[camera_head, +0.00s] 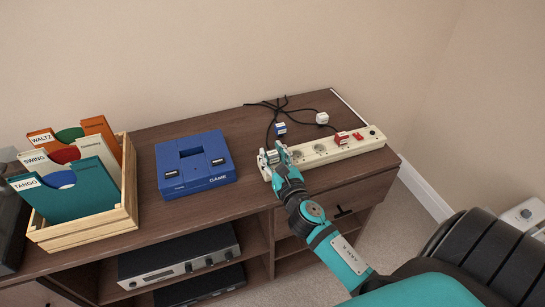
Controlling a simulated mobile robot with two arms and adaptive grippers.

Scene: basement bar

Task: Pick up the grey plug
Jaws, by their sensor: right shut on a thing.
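The grey plug (272,157) is small in this view and sits at the left end of the cream power strip (322,152). My right gripper (271,153) reaches in from the lower right and is shut on it. The fingers hide much of the plug, so I cannot tell whether it still sits in a socket or is just above it. My left gripper is not in view.
A blue-and-white plug (280,129), a white plug (322,118) and a red plug (341,138) are close by, with black cables behind. A blue game console (194,163) and a wooden crate (84,229) of record sleeves stand left on the brown cabinet (243,198).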

